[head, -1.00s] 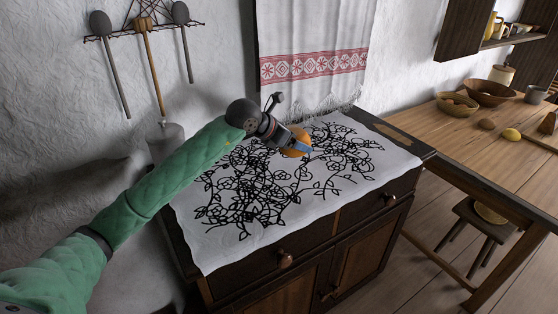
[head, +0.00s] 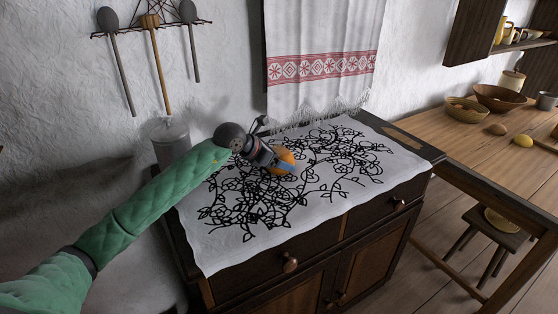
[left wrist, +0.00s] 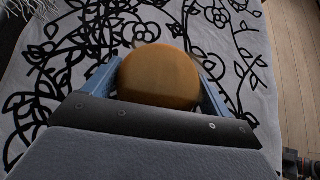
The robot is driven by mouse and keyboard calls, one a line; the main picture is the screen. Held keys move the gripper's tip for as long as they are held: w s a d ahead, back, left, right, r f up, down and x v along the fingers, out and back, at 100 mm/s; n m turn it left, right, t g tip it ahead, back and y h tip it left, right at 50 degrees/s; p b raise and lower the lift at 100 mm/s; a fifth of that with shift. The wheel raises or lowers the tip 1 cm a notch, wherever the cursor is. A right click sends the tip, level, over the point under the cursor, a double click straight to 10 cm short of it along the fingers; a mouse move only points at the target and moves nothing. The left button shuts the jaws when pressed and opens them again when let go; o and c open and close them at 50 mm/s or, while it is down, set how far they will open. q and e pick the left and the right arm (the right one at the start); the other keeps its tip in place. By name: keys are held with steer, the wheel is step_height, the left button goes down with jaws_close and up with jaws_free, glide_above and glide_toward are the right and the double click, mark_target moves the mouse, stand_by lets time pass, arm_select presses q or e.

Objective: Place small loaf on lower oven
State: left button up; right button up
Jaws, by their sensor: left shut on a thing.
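The small loaf (head: 284,158) is a round, orange-brown loaf. My left gripper (head: 281,166) is shut on it, above the cloth-covered cabinet. In the left wrist view the loaf (left wrist: 159,76) sits between the two blue fingers, with one finger on each side. Whether the loaf touches the cloth or hangs just above it, I cannot tell. The lower oven is not recognisable in these views. My right gripper is not clearly in view; a small dark piece at the lower right edge of the left wrist view cannot be made out.
A white cloth with black floral lines (head: 225,245) covers the dark wooden cabinet (head: 340,250). Spoons and a towel (head: 320,90) hang on the wall.

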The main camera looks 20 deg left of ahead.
stand_by(0.4)
arm_select(q)
steer(key=o, duration=1)
steer(key=shift+o, duration=0.3)
steer(key=shift+r, duration=0.1)
